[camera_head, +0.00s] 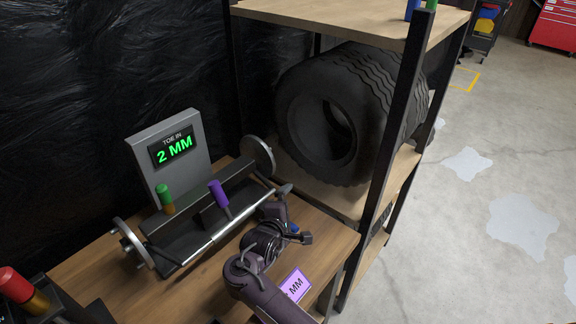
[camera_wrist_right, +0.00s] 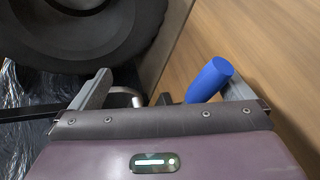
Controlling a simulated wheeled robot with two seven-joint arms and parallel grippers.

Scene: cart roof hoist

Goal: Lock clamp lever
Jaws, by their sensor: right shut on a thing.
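A blue handle (camera_wrist_right: 208,82) shows in the right wrist view between the fingers of my right gripper (camera_wrist_right: 165,95), close against the right finger. In the head view my right gripper (camera_head: 290,224) is at the bench's right end, and only a small blue part (camera_head: 294,229) shows by its fingers. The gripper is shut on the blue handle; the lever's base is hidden. A purple-handled lever (camera_head: 218,193) and a green-handled lever (camera_head: 165,196) stand up on the dark fixture (camera_head: 190,219). My left gripper is not in view.
A display (camera_head: 173,148) reads "TOE IN 2 MM". A silver rod (camera_head: 228,228) runs along the fixture between two discs. A large tire (camera_head: 322,125) lies on the rack shelf beyond the bench (camera_head: 92,268). A red handle (camera_head: 15,284) is at lower left.

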